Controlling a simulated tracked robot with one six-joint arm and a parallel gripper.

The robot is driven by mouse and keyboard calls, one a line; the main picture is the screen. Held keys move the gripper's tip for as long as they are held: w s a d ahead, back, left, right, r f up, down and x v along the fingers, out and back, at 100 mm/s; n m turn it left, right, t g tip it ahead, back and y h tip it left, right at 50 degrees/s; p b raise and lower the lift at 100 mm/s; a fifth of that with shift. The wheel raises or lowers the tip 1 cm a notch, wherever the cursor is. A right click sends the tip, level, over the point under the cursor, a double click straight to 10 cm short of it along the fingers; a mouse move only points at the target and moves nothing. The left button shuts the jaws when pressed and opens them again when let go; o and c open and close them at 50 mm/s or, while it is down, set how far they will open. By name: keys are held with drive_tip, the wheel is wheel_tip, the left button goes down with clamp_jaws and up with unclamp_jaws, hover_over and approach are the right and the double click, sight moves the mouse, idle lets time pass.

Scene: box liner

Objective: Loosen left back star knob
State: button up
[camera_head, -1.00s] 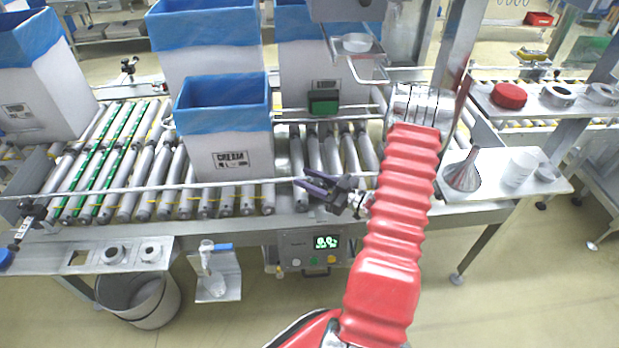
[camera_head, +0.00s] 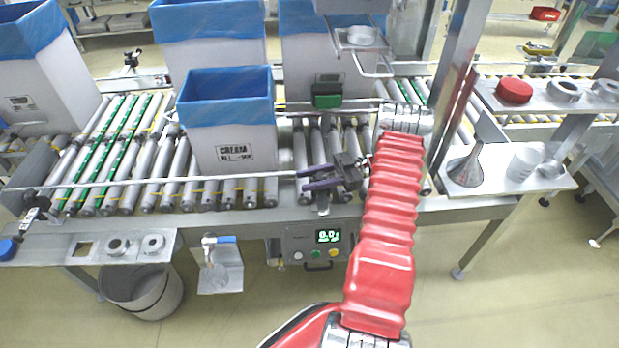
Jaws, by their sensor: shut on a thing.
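A small dark knob-like fitting (camera_head: 131,59) stands on a bracket at the back left of the conveyor, behind the rollers. Another dark fitting (camera_head: 36,206) sits at the front left end of the front rail. Their star shape is too small to tell. My gripper (camera_head: 303,180), with purple fingers, is by the front rail at mid conveyor, far to the right of both fittings. Its fingers point left. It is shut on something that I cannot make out. My red-sleeved arm hides part of the conveyor to its right.
A carton marked CREAM with a blue liner (camera_head: 228,125) stands on the rollers left of my gripper. Taller lined cartons stand behind it and at far left. A scale display (camera_head: 328,236) is below the front rail. A funnel (camera_head: 466,168) stands on the right shelf.

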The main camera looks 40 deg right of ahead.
drive_tip(key=shift+s+n+g+y, duration=0.15)
drive_tip(key=shift+n+g+y, duration=0.35)
drive_tip(key=shift+g, duration=0.4)
drive_tip(key=shift+s, duration=0.1)
drive_tip(key=o, duration=1.1)
drive_tip(key=shift+c, duration=0.2)
